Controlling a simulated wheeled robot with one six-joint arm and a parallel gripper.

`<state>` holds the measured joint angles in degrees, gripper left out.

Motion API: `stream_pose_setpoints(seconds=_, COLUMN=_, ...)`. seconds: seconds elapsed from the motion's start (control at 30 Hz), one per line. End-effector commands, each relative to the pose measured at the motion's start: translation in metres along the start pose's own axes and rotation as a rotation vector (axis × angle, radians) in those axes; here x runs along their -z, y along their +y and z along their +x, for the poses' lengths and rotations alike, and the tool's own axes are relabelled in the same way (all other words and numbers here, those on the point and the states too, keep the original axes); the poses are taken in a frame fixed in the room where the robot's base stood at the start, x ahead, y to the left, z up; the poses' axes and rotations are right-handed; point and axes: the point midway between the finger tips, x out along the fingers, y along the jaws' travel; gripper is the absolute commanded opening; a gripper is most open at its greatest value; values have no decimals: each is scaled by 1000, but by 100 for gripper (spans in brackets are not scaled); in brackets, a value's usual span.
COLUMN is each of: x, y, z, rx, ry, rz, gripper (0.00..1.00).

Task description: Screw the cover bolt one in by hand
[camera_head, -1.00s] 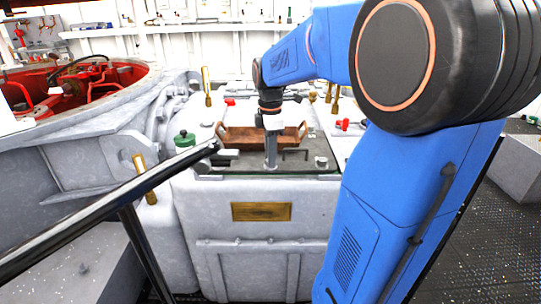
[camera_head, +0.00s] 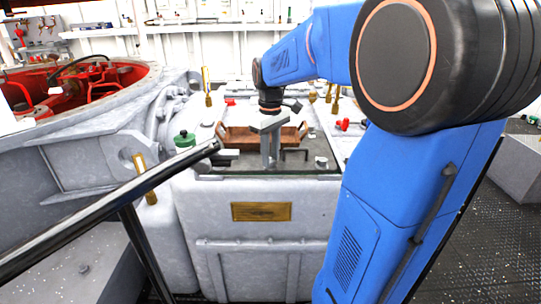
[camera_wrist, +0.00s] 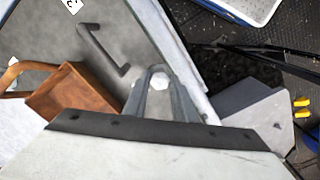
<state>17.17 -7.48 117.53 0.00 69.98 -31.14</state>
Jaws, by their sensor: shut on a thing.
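My gripper (camera_head: 270,163) points down at the front edge of the grey cover plate (camera_head: 235,166) on top of the pale housing. The wrist view shows its two fingers (camera_wrist: 160,88) closed around a pale hex bolt head (camera_wrist: 160,80). The bolt sits at the plate's edge; its shank is hidden under the head. In the head view the fingers hide the bolt. The plate also shows in the wrist view (camera_wrist: 60,35), with a black bar handle (camera_wrist: 98,48) on it. Another bolt head (camera_head: 321,161) stands near the plate's right corner.
A brown wooden tray (camera_head: 233,139) stands just behind my gripper, close to it. A green-capped container (camera_head: 185,141) is at the left corner. A red item (camera_head: 343,124) lies to the right. A dark handrail (camera_head: 150,183) crosses the left foreground.

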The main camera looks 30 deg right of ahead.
Motion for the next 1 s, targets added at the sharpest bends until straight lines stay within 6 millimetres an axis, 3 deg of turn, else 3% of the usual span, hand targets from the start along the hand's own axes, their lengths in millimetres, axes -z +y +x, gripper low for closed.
stream_pose_setpoints(seconds=1.0, x=1, y=0, z=-2, rx=0, ry=5, rz=962, gripper=2)
